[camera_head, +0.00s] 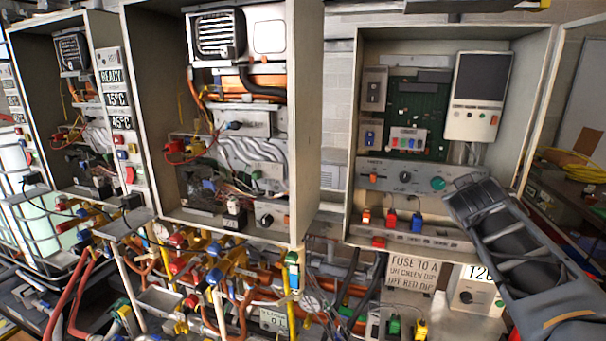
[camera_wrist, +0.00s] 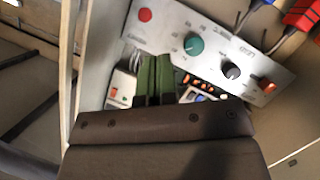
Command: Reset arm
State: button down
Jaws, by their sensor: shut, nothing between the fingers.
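My gripper (camera_wrist: 153,62) shows in the wrist view as two green fingers side by side, shut with nothing between them. It points toward the inside of the right-hand cabinet, close to a pale control panel (camera_wrist: 212,62). In the wrist view this panel carries a red button (camera_wrist: 145,15), a green knob (camera_wrist: 193,45), a black knob (camera_wrist: 231,71) and an orange switch (camera_wrist: 267,86). In the head view my dark arm (camera_head: 510,240) reaches up from the lower right to the front of the cabinet. The fingertips cannot be made out there.
The open right cabinet (camera_head: 345,130) holds a circuit board (camera_head: 412,100) and a white unit (camera_head: 478,90). Its door (camera_head: 545,95) stands open at right. Two more open cabinets stand at left. Pipes and valves (camera_head: 215,270) crowd the space below. Colored plugs (camera_head: 390,217) sit under the panel.

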jog(key=s+a+f+g+y, duration=0.3)
jog(key=s+a+f, duration=0.6)
jog(key=f, duration=0.3)
jog(key=s+a+f+m+g+y+b, duration=0.1)
jog(key=s+a+f+g+y, duration=0.3)
jog(key=s+a+f, duration=0.5)
notch_tip(320, 180, down, 3)
jog(key=shift+r+g+y, duration=0.1)
jog(key=shift+g+y, duration=0.2)
jog(key=shift+g, duration=0.1)
jog(key=shift+s, duration=0.1)
